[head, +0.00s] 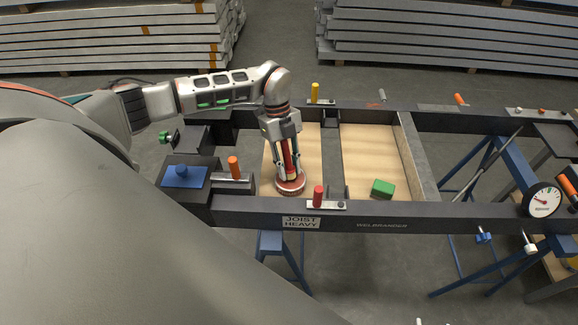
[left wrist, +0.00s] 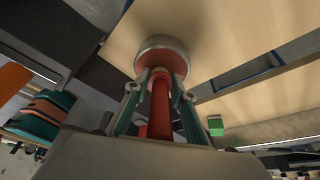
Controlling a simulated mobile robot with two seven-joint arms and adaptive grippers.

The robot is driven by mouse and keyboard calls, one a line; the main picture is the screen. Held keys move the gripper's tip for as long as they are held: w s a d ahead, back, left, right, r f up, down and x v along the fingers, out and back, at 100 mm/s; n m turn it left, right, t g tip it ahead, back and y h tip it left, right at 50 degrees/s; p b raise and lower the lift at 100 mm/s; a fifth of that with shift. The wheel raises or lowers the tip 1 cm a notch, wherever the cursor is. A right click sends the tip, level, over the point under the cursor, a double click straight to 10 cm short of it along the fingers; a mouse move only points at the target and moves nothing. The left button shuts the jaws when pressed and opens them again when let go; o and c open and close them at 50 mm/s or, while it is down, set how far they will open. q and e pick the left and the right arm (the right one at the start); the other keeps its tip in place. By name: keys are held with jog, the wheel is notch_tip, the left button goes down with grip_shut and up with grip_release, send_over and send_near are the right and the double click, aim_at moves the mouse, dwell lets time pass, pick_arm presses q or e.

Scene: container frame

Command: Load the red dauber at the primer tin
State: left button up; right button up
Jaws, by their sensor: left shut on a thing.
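My left gripper (head: 290,172) points down over the wooden panel on the left side of the frame. It is shut on the red dauber (head: 288,160), whose red handle also shows between the fingers in the left wrist view (left wrist: 160,103). Directly below the fingertips is a round, low tin (head: 291,187) with a red inside and a paler rim. In the left wrist view the tin (left wrist: 161,46) surrounds the dauber's lower end. That end is hidden, and I cannot tell whether it touches the bottom. My right gripper is in neither view.
A dark metal frame (head: 380,214) surrounds the panels. A green block (head: 383,188) lies on the right panel. A dial gauge (head: 543,200) is at right. The right panel is mostly clear.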

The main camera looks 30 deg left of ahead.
aim_at(289, 159)
pick_arm(q)
jog(key=shift+r+p, duration=1.75)
jog(key=shift+r, duration=1.5)
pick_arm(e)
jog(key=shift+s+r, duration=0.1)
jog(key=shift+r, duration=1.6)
pick_arm(q)
jog(key=shift+w, duration=0.1)
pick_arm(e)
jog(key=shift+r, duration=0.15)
